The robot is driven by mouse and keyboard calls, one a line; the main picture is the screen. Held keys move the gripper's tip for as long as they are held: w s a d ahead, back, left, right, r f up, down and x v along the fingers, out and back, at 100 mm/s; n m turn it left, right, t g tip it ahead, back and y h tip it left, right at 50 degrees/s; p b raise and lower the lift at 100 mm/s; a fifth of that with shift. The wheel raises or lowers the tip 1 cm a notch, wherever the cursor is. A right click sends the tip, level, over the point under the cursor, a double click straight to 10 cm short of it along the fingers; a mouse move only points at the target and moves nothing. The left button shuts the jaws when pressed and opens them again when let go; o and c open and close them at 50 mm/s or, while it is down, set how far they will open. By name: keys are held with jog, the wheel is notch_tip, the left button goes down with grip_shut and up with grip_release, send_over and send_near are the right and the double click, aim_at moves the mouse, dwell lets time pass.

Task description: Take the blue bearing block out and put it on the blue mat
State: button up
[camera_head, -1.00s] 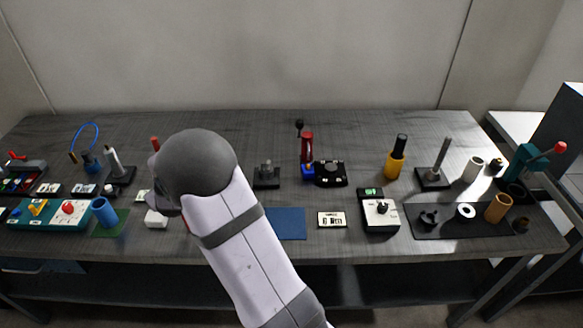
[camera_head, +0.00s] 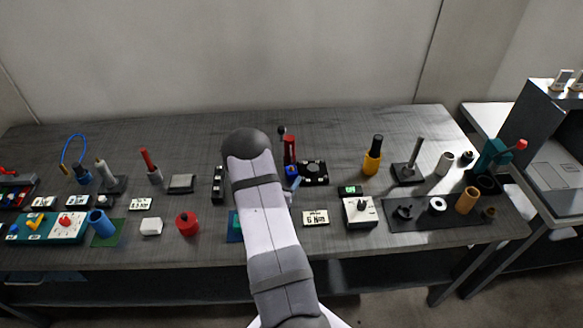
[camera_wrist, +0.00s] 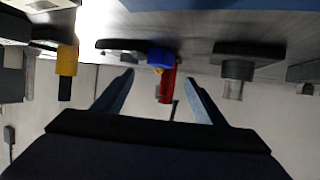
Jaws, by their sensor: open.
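The blue bearing block (camera_head: 292,171) is at the foot of a red upright clamp (camera_head: 289,150) near the middle of the table. In the wrist view, which looks upside down, the blue block (camera_wrist: 162,56) and the red clamp (camera_wrist: 167,88) appear ahead, in line with the gap between my fingers. My gripper (camera_wrist: 158,95) is open and empty, its two fingers apart. It is short of the block, not touching it. In the head view my arm mostly hides the gripper. The blue mat (camera_head: 235,236) is mostly hidden behind my arm; its edge also shows in the wrist view (camera_wrist: 190,4).
A black fixture (camera_head: 313,172) stands right of the clamp, and a dark slotted piece (camera_head: 218,184) stands left of my arm. A yellow-and-black tool (camera_head: 373,156) stands upright farther right.

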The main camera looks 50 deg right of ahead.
aim_at(290, 170)
jog(key=shift+p+x, duration=0.35)
jog(key=shift+x, duration=0.75)
jog(key=shift+p+x, duration=1.05)
jog(key=shift+x, duration=1.5)
jog(key=shift+w, duration=0.1)
jog(key=c, duration=1.4)
jog(key=shift+a+r, duration=0.1)
jog(key=shift+r, duration=0.05)
